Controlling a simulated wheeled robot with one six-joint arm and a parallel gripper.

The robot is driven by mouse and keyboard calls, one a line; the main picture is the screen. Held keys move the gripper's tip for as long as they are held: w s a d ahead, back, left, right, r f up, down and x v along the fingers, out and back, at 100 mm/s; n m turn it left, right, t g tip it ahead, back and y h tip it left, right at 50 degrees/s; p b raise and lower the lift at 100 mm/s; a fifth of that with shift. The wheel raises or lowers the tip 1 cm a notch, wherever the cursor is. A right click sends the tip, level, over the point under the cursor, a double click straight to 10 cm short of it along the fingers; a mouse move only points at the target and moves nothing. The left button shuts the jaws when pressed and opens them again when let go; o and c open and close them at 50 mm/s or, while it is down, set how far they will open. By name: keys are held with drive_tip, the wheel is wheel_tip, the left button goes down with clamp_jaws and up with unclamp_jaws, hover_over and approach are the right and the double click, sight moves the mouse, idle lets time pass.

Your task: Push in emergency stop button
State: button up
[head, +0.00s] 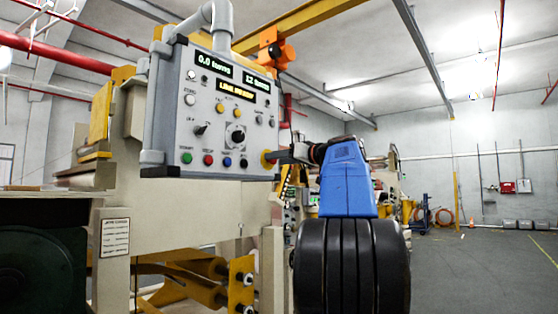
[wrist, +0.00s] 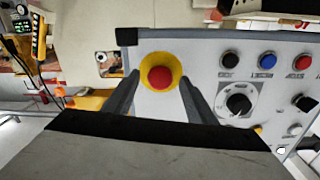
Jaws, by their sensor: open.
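The emergency stop button (wrist: 160,77) is a red round cap on a yellow ring, mounted on the grey control panel (wrist: 205,75). In the wrist view it sits between the two fingers of my gripper (wrist: 159,80), which are open with nothing held. The fingers lie left and right of the yellow ring; I cannot tell if they touch the panel. In the head view my gripper (head: 279,156) is at the panel's lower right corner. There the yellow ring (head: 266,160) shows in part, and the red cap is hard to make out.
The panel (head: 217,130) also has lit displays, a large black knob (head: 237,135) and a row of coloured buttons, including a red one (head: 208,160). A beige machine (head: 118,260) stands below it. The floor (head: 480,270) at the right is open.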

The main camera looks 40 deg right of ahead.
drive_tip(key=shift+w, duration=0.2)
clamp_jaws()
drive_tip(key=shift+w, duration=0.4)
unclamp_jaws()
drive_tip(key=shift+w, duration=0.1)
drive_tip(key=s, duration=1.7)
drive_tip(key=shift+s+d, duration=0.2)
drive_tip(key=shift+d, duration=0.15)
